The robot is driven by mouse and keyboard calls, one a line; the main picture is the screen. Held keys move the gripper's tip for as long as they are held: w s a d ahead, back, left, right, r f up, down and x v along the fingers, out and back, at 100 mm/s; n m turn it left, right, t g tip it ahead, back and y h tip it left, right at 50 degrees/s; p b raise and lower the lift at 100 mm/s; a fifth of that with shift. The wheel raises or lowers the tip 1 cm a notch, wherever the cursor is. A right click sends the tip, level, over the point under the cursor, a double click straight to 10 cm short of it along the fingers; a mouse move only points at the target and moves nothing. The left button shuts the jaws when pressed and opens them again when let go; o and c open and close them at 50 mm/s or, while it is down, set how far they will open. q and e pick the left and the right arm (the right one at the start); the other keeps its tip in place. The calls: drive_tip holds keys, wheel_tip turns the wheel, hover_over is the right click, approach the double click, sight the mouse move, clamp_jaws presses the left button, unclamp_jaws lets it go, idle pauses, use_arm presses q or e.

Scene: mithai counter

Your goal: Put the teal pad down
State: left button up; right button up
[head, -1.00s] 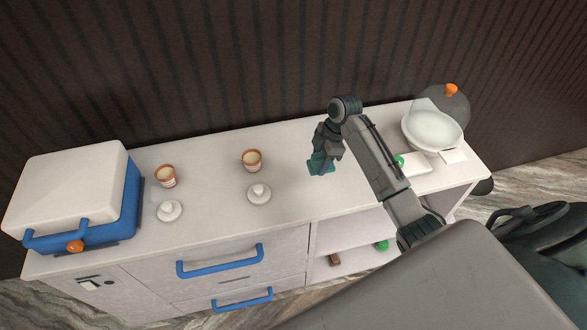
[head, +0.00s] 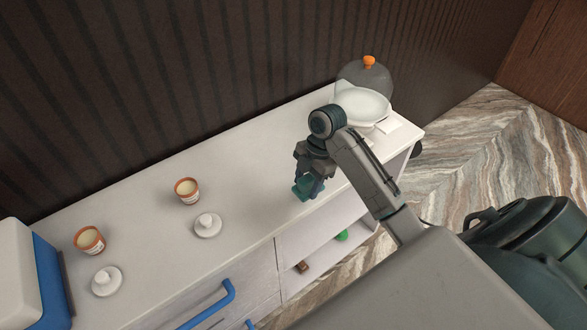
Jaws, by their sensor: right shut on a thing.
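The teal pad (head: 303,190) is in the jaws of my right gripper (head: 309,181), above the counter top near its front edge. The gripper points down and is shut on the pad; its fingers hide part of it. I cannot tell whether the pad touches the counter. The counter top (head: 245,165) is white, and bare to the left of the gripper. My left gripper is not in view.
Two orange cups (head: 187,191) and (head: 90,240) stand on the counter, each near a white knobbed lid (head: 207,225) and (head: 106,281). A blue and white box (head: 22,285) is at the left. A white bowl (head: 362,105) and a clear dome with an orange knob (head: 369,62) are behind my arm.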

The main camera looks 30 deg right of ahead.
drive_tip(key=w+d, duration=0.1)
drive_tip(key=w, duration=0.2)
drive_tip(key=w+d+b, duration=0.1)
drive_tip(key=w, duration=0.2)
drive_tip(key=w+d+f+b, duration=0.1)
drive_tip(key=w, duration=0.2)
drive_tip(key=shift+d+f, duration=0.1)
drive_tip(key=shift+d, duration=0.05)
drive_tip(key=shift+w, duration=0.15)
drive_tip(key=shift+f, duration=0.3)
wheel_tip(320, 180, down, 2)
drive_tip(key=shift+f+p, duration=0.1)
drive_tip(key=shift+p, duration=0.45)
drive_tip(key=shift+f, duration=0.2)
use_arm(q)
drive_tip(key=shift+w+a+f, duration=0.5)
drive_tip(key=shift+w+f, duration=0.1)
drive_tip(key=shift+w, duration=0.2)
use_arm(e)
drive_tip(key=shift+f, duration=0.1)
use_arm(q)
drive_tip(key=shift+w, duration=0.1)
use_arm(e)
drive_tip(key=shift+f, duration=0.15)
drive_tip(key=o, duration=0.9)
drive_tip(key=shift+o, duration=0.2)
